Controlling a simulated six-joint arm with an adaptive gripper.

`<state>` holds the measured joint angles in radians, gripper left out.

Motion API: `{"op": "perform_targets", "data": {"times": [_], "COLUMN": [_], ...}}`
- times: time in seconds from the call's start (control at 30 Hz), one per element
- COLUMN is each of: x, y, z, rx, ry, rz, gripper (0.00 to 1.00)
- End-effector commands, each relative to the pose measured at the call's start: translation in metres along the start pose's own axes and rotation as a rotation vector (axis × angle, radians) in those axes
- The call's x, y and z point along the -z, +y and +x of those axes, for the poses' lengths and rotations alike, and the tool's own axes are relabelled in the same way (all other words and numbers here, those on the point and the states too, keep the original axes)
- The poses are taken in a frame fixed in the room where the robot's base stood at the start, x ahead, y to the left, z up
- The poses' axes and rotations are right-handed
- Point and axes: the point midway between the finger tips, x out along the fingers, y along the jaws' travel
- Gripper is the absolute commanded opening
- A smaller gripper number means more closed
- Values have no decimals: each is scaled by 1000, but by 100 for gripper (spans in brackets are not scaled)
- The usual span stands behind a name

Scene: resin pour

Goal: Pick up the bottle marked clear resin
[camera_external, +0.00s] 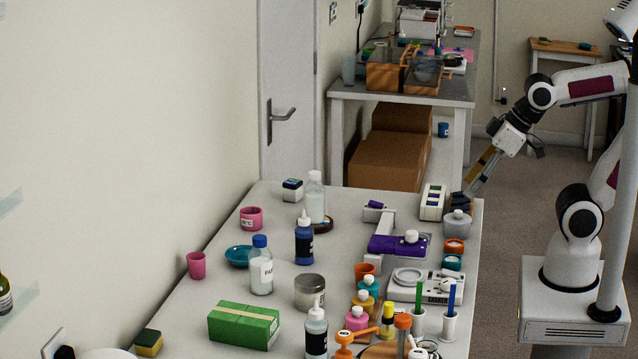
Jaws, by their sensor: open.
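Several bottles stand upright on the near table; I cannot read "clear resin" on any label. A clear bottle with a white cap (315,198) stands at the back. A dark blue bottle with a white nozzle (304,242) stands in front of it. A translucent bottle with a blue cap and a pale label (261,268) is to the left. A white-nozzled bottle with a black label (316,335) is at the front. My gripper (468,190) is open near the table's back right corner, apart from these bottles; its fingertips are hard to make out.
A metal tin (309,292) and a green box (243,325) stand left of centre.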

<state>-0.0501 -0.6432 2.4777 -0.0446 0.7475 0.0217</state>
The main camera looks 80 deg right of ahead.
Motion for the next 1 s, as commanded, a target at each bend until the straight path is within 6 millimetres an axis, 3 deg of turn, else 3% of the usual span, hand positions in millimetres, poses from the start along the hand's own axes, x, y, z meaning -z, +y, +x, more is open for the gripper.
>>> {"op": "perform_targets", "data": {"times": [0.47, 0.77, 1.0], "x": [94, 140, 166], "y": [-41, -90, -140], "z": [58, 94, 122], "rx": [41, 109, 189], "ry": [169, 278, 361], "rz": [-147, -244, -317], "gripper": [48, 48, 48]}}
